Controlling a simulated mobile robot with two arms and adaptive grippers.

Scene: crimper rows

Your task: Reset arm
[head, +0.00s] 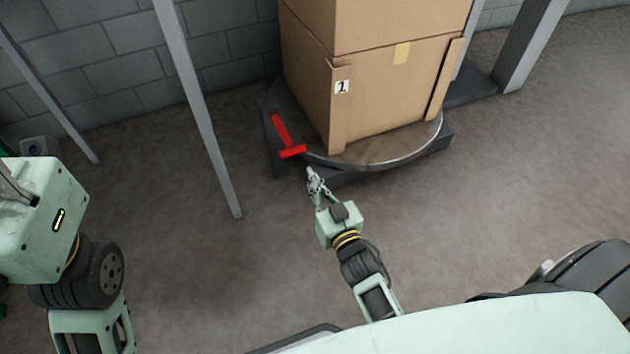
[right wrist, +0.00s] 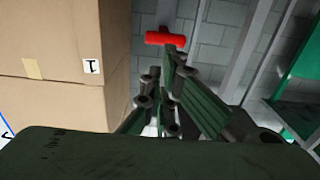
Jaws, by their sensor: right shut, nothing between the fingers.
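My right gripper (head: 312,180) is shut and empty in the middle of the head view. Its tips are just in front of the edge of the round turntable (head: 385,160), a little below a red T-shaped handle (head: 291,151). In the right wrist view the shut fingers (right wrist: 172,62) point towards the red handle (right wrist: 166,39), which shows just beyond the tips; I cannot tell whether they touch. My left arm shows at the left of the head view, but its gripper is not visible.
Stacked cardboard boxes (head: 385,95), the lower one labelled 1, stand on the turntable. A thin grey post (head: 205,115) rises left of it, and a thicker grey post (head: 532,45) stands at the right. A block wall (head: 120,60) is behind. The floor (head: 490,200) right of my gripper is clear.

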